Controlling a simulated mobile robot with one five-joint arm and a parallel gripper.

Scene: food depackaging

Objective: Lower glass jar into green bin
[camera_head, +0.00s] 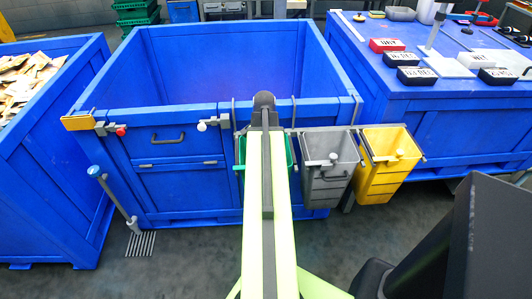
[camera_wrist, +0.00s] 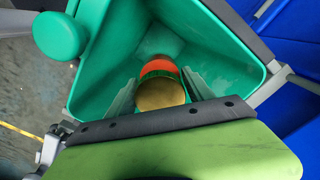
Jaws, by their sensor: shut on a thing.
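The glass jar (camera_wrist: 161,96) shows its round gold lid toward the wrist camera, with an orange-red body beyond it. It sits between the two fingers of my gripper (camera_wrist: 161,78), which is shut on it. In the wrist view the jar and fingers are framed by the walls of the green bin (camera_wrist: 237,62). I cannot tell how far the jar is from the bin floor. In the head view the green bin (camera_head: 290,152) hangs on the front of the big blue crate, mostly hidden by my arm. The jar and fingers are hidden there.
A grey bin (camera_head: 327,185) and a yellow bin (camera_head: 380,187) hang right of the green bin. The large blue crate (camera_head: 180,160) stands behind it. A blue work table (camera_head: 440,122) with labelled boxes is at right. A crate of packages (camera_head: 45,150) is at left.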

